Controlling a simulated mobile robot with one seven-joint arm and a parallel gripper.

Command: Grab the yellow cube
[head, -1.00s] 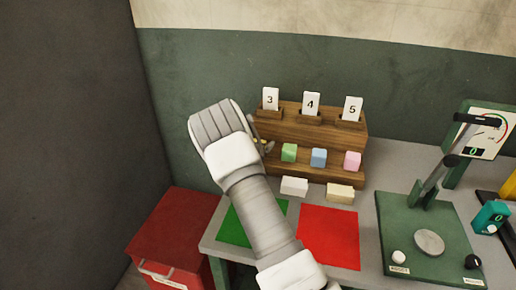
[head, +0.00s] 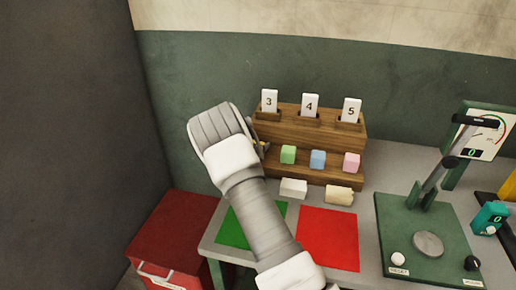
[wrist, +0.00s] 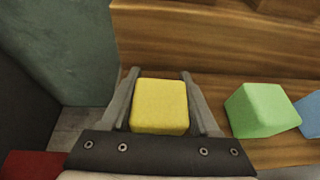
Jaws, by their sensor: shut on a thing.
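The yellow cube (wrist: 160,106) sits between the two fingers of my gripper (wrist: 159,98) in the wrist view, at the left end of the wooden rack's lower step. The fingers are shut on it, one on each side. In the head view my arm hides the cube, and only a small part of my gripper (head: 262,147) shows beside the rack. Whether the cube touches the step cannot be told.
A green cube (head: 288,155), a blue cube (head: 318,159) and a pink cube (head: 351,162) stand along the wooden rack (head: 310,125). White and cream blocks (head: 293,188) lie in front. Green and red mats (head: 328,237) and a press (head: 428,242) are on the table.

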